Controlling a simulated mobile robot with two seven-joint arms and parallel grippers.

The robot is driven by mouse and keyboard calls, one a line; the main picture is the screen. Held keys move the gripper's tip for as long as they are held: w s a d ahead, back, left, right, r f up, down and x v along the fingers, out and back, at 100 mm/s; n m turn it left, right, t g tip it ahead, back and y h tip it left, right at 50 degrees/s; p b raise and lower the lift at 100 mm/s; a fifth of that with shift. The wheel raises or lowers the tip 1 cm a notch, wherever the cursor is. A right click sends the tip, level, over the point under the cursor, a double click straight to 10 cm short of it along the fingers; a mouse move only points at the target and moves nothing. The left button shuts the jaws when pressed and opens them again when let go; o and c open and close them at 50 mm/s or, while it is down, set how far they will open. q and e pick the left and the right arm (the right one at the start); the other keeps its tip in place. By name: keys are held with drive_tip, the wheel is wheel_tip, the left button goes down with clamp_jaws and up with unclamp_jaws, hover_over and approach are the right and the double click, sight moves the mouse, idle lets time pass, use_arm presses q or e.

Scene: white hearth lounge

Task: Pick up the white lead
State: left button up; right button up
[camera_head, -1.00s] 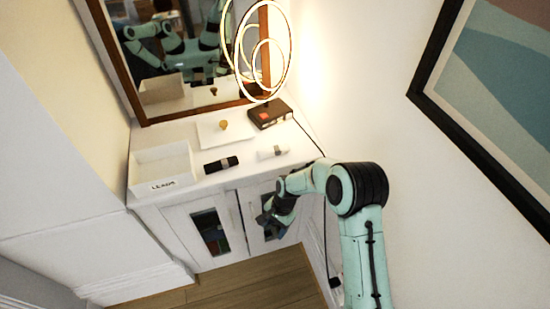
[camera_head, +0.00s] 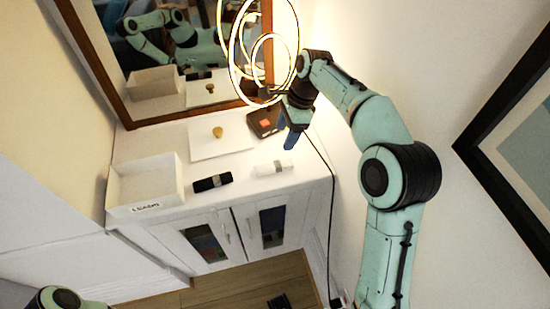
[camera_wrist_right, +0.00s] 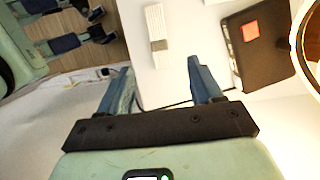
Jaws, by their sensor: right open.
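The white lead (camera_head: 272,167) is a small pale bundle with a grey band, lying on the white cabinet top near its front edge. It also shows in the right wrist view as a ribbed white bundle (camera_wrist_right: 154,22) with its grey band. My right gripper (camera_head: 290,138) is open and empty, above the cabinet top behind the white lead and slightly to its right. In the right wrist view its blue fingers (camera_wrist_right: 160,68) are apart, with the lead beyond the tips. A black lead (camera_head: 212,183) lies to the left of the white one. My left gripper does not show.
An open white box labelled LEADS (camera_head: 146,190) stands at the cabinet's left end. A white plate-like panel with a gold knob (camera_head: 218,132) lies behind the leads. A dark box with a red patch (camera_head: 265,121), a ringed lamp (camera_head: 258,50) and a mirror stand close to my right gripper.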

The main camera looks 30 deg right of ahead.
drive_tip(key=b, duration=0.1)
hover_over(274, 165)
drive_tip(key=d, duration=0.2)
drive_tip(key=x, duration=0.2)
drive_tip(key=d+x, duration=0.1)
drive_tip(key=x, duration=0.1)
drive_tip(key=s+x, duration=0.1)
drive_tip(key=x, duration=0.1)
drive_tip(key=shift+w+d+f, duration=0.1)
drive_tip(key=shift+f, duration=0.45)
drive_tip(key=x, duration=0.2)
drive_tip(key=b+x, duration=0.1)
drive_tip(key=x, duration=0.2)
drive_tip(key=shift+d+f, duration=0.1)
drive_tip(key=shift+f, duration=0.3)
drive_tip(key=c, duration=1.2)
